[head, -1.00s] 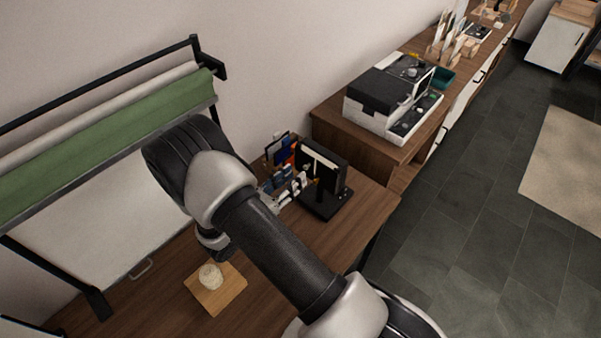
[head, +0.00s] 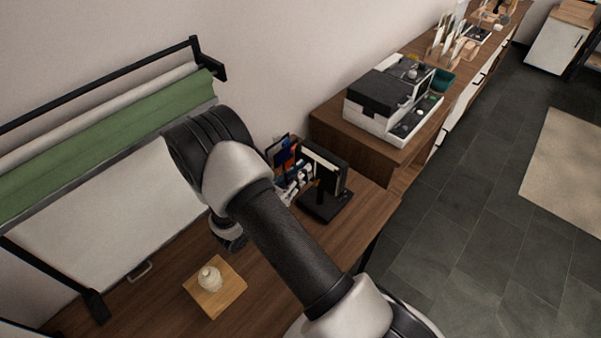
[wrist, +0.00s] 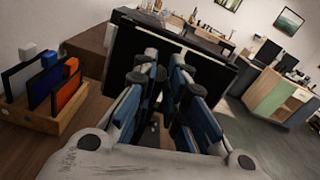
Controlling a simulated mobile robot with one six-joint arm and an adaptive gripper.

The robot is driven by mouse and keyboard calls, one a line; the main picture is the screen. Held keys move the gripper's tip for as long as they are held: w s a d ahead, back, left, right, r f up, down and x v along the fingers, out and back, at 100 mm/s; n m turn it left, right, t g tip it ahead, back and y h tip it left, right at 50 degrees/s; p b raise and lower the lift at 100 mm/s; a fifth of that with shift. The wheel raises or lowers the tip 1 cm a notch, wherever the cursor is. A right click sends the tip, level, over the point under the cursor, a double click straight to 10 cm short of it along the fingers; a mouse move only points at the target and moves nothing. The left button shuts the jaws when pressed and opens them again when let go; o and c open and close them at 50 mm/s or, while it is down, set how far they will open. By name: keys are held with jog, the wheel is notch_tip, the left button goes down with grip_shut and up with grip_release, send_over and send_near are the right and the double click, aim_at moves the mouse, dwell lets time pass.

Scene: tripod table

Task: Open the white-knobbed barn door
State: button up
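A black panel-like unit (head: 331,172) with pale upright strips stands on a dark base on the wooden table. I take it to be the barn-door unit; its near side is partly hidden by my gripper. In the wrist view its dark panel (wrist: 200,67) fills the space just beyond my fingers. I cannot make out a white knob. My gripper (wrist: 163,62) has blue and black fingers with a narrow gap between them, and nothing shows held. Its tips overlap the panel in the picture; I cannot tell whether they touch. In the head view the gripper (head: 292,186) is beside the unit.
A wooden rack (wrist: 50,115) holds upright dark, blue and orange panels to the left. A wooden block (head: 232,291) with a pale round object lies on the table (head: 165,305). A white-and-black machine (head: 393,112) stands on the cabinet behind.

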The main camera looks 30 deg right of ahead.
grip_shut()
dwell(0.4)
